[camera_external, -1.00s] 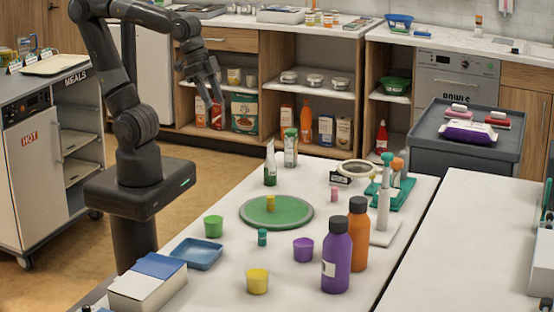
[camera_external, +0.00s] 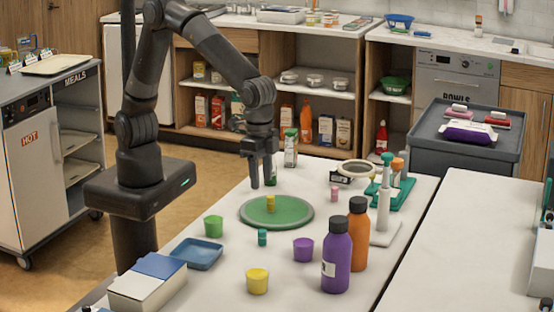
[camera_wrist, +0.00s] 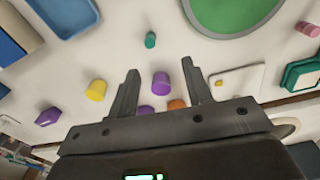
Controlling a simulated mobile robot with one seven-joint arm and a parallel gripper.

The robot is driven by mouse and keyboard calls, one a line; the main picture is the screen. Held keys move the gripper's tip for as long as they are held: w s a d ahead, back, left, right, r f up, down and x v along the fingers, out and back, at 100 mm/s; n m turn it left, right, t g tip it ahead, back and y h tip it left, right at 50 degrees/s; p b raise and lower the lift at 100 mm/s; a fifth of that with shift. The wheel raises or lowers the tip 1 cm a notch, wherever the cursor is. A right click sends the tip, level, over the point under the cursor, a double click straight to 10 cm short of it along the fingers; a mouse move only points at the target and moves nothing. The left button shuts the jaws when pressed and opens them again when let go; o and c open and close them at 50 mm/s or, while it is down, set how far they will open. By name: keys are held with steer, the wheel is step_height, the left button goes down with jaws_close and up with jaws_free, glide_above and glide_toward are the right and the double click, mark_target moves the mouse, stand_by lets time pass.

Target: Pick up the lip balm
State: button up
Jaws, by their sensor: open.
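My gripper (camera_external: 262,184) is open and empty, pointing down, apparently above the plate area. In the wrist view, my gripper (camera_wrist: 160,66) has its fingers apart, with the teal stick (camera_wrist: 150,40) beyond the gap and the pink stick (camera_wrist: 308,28) at upper right.
A purple bottle (camera_external: 337,256) and an orange bottle (camera_external: 358,235) stand tall at front right. Purple (camera_external: 303,249), yellow (camera_external: 257,281) and green (camera_external: 213,226) cups and a blue tray (camera_external: 197,253) surround the teal stick. A teal stand (camera_external: 402,190) is at right.

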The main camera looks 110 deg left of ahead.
steer(key=w+d+f, duration=0.2)
steer(key=d+f, duration=0.1)
steer(key=f, duration=0.1)
glide_above(262, 230)
steer(key=shift+g, duration=0.3)
steer(key=f, duration=0.4)
steer(key=shift+w+d+f, duration=0.2)
steer(key=shift+f, duration=0.05)
steer(key=shift+s+a+f, duration=0.1)
steer(key=shift+a+f, duration=0.05)
steer(key=shift+f, duration=1.45)
steer(key=shift+s+a+f, duration=0.1)
steer(key=shift+f, duration=1.45)
jaws_close()
steer(key=shift+r, duration=0.1)
